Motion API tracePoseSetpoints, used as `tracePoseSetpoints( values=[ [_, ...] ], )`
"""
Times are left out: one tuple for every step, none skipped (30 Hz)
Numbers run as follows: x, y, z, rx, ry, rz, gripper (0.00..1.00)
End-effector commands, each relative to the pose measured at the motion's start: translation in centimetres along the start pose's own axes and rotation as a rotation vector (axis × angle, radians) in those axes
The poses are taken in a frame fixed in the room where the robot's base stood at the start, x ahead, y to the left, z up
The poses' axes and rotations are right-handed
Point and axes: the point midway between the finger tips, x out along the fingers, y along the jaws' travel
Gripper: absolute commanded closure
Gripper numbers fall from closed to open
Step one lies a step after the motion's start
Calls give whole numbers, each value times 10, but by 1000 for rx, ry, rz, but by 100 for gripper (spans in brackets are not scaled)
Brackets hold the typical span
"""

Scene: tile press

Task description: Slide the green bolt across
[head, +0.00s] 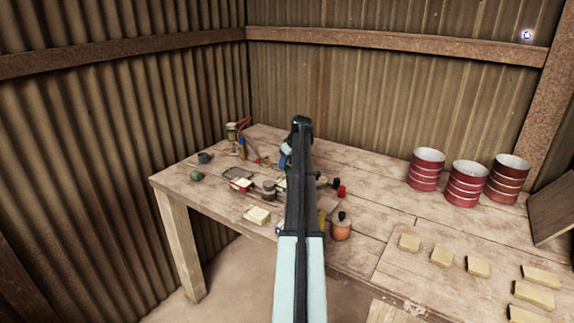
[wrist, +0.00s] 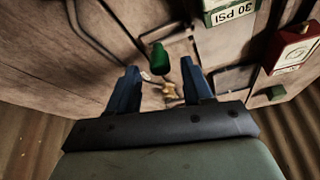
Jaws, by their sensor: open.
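A green rounded knob (wrist: 160,60), which looks like the handle of the green bolt, shows in the wrist view between and just beyond my fingertips. My gripper (wrist: 158,67) is open, with its two blue fingers apart and nothing held. I cannot tell whether either finger touches the knob. A small yellowish piece (wrist: 169,89) shows lower down between the fingers. In the head view my own arm covers the middle of the bench, and the knob and most of the gripper are hidden behind it.
A dark curved bar (wrist: 92,30) is at left. In the head view, red drums (head: 466,186) and yellowish blocks (head: 478,267) sit on the wooden bench (head: 385,215).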

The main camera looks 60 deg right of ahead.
Motion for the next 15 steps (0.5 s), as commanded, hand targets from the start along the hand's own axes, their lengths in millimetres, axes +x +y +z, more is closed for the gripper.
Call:
tracePoseSetpoints(
  values=[
    [4, 0, 0, 0, -1, -1, 50],
    [6, 0, 0, 0, -1, 0, 50],
    [7, 0, 0, 0, -1, 0, 50],
    [8, 0, 0, 0, -1, 0, 50],
    [9, 0, 0, 0, 0, 0, 50],
    [10, 0, 0, 0, 0, 0, 50],
    [10, 0, 0, 0, 0, 0, 50],
    [10, 0, 0, 0, 0, 0, 50],
    [11, 0, 0, 0, 0, 0, 50],
    [11, 0, 0, 0, 0, 0, 50],
    [10, 0, 0, 0, 0, 0, 50],
    [10, 0, 0, 0, 0, 0, 50],
    [10, 0, 0, 0, 0, 0, 50],
    [10, 0, 0, 0, 0, 0, 50],
    [10, 0, 0, 0, 0, 0, 53]
  ],
)
